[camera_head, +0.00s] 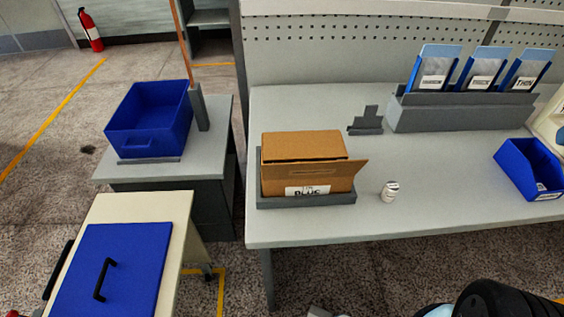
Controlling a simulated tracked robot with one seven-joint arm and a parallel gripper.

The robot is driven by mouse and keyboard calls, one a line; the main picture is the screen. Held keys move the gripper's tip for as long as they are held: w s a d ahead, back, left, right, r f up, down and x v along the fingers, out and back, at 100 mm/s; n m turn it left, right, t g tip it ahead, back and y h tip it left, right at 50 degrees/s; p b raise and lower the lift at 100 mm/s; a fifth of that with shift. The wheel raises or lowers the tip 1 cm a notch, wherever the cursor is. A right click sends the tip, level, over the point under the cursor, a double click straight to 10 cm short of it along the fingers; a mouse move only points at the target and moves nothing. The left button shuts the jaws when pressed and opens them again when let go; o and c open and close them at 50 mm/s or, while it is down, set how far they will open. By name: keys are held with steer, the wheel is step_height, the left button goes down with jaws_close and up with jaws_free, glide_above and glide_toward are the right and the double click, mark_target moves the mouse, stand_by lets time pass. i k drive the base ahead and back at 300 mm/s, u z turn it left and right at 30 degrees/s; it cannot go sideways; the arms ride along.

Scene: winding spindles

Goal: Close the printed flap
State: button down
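A brown cardboard box (285,170) sits in a grey tray (300,202) near the front edge of the grey table. A white label with dark print (307,191) is low on its front. The top panel (302,146) looks flat across the box. A flap (350,174) stands out past the right side of the box, with its free end apart from it. I cannot read any print on this flap. The inside of the box is hidden. My gripper is not clearly in view; only dark rounded parts of my arm show at the bottom right.
A small white jar (389,192) stands just right of the box. A grey stand (367,122), a rack (460,112) with blue packets, and a blue bin (531,168) stand farther right. The table between is clear. A side table with a blue crate (150,118) is left.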

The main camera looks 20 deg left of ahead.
mark_target(341, 168)
steer(key=u, duration=1.1)
steer(key=k, duration=0.65)
steer(key=u, duration=0.45)
steer(key=i, duration=0.45)
steer(key=u, duration=0.2)
steer(key=k, duration=1.1)
steer(key=u, duration=0.45)
